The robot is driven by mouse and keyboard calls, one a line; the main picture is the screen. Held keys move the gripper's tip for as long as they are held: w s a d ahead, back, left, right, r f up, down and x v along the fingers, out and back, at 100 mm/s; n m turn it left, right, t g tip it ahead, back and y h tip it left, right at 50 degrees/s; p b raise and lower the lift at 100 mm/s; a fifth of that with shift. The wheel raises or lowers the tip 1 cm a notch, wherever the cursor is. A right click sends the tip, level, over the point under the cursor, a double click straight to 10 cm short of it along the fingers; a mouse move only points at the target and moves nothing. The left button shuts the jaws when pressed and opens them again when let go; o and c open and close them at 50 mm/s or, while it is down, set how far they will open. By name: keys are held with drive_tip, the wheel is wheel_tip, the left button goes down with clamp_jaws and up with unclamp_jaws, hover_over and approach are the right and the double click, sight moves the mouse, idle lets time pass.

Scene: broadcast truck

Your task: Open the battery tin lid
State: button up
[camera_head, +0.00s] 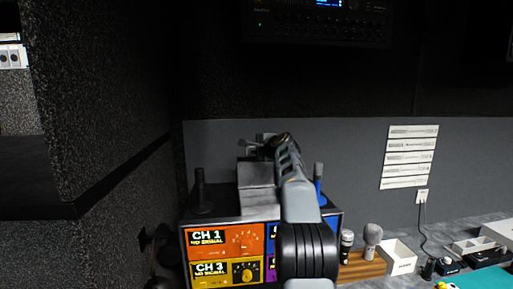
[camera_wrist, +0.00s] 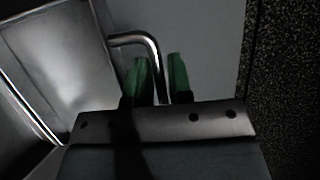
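The battery tin appears to be the grey metal box (camera_head: 258,203) on top of the rack with the channel panels. Its upper part is partly hidden behind my arm. In the wrist view, a shiny metal panel with a raised rim (camera_wrist: 62,62), probably the tin's lid, fills the left side. A bent metal handle (camera_wrist: 135,39) sticks out from it. My gripper (camera_wrist: 160,72) has two green fingertips, one on each side of the handle's rod, with little gap visible. In the head view my gripper (camera_head: 264,146) is above the box, small and dark.
The rack (camera_head: 213,240) has a dark post (camera_head: 200,190) at its left and a blue item (camera_head: 320,192) at its right. Microphones (camera_head: 372,238) and a white box (camera_head: 399,258) stand on the counter to the right. A dark wall (camera_head: 100,110) closes the left side.

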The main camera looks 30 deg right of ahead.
drive_tip(key=shift+c, duration=0.2)
clamp_jaws()
drive_tip(key=b, duration=0.3)
drive_tip(key=shift+s+a+f+t, duration=0.15)
drive_tip(key=shift+s+f+t, duration=0.15)
drive_tip(key=shift+f, duration=0.05)
drive_tip(key=s+t+b, duration=0.1)
drive_tip(key=b, duration=0.2)
drive_tip(key=s+a+b, duration=0.1)
drive_tip(key=b, duration=0.2)
drive_tip(key=shift+s+r+n+t, duration=0.2)
drive_tip(key=shift+r+n+t, duration=0.2)
drive_tip(key=shift+s+a+r+b, duration=0.1)
drive_tip(key=shift+s+r+b, duration=0.05)
drive_tip(key=shift+r+b, duration=0.15)
